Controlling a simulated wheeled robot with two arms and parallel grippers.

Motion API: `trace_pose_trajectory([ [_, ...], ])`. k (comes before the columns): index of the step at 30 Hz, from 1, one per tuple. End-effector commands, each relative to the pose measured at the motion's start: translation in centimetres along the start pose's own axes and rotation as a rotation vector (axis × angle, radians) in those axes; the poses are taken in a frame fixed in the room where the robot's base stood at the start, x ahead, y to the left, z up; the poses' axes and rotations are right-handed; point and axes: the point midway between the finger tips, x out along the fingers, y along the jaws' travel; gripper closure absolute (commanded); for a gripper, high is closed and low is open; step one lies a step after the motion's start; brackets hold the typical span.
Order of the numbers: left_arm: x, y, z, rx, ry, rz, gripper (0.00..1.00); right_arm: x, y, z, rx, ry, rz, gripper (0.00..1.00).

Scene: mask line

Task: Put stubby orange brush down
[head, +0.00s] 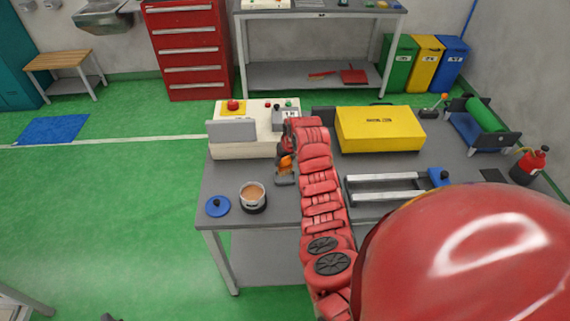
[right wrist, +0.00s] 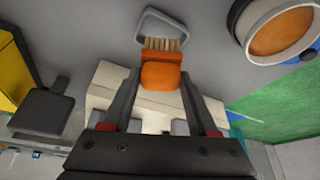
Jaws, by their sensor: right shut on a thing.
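The stubby orange brush (head: 285,165) is at the left part of the grey table, in front of the cream machine. In the right wrist view the orange handle (right wrist: 161,76) sits between the two fingers of my right gripper (right wrist: 160,88), which is shut on it. Its tan bristles (right wrist: 164,44) point away from the gripper. A small grey loop-shaped frame (right wrist: 165,24) lies by the bristle tips; I cannot tell if they touch. In the head view the right gripper (head: 287,152) is partly hidden by its red arm. My left gripper is out of view.
A pot of brown-orange liquid (head: 253,194) and a blue lid (head: 217,206) are near the table's front left. The cream machine (head: 240,148) stands behind the brush. A yellow box (head: 380,130) and a metal rail frame (head: 385,180) are to the right.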

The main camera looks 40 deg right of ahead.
Motion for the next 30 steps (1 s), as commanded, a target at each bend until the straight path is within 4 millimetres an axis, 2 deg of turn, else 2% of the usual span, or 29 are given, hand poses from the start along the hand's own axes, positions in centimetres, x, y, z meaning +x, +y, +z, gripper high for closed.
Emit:
trace_pose_trajectory([
  [5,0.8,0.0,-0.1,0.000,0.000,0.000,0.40,0.4,0.1,-0.1,0.001,-0.003,-0.001,0.85],
  [12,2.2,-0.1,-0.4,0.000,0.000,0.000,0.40,2.9,0.1,0.9,0.001,0.000,0.000,0.85],
  [25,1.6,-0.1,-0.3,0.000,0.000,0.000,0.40,3.9,0.1,1.3,-0.001,0.001,0.001,0.85],
  [26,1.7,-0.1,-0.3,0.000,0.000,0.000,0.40,3.7,0.1,1.2,-0.001,0.001,0.001,0.35],
  [30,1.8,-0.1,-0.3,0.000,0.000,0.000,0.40,3.7,0.1,1.2,-0.001,0.001,0.001,0.11],
])
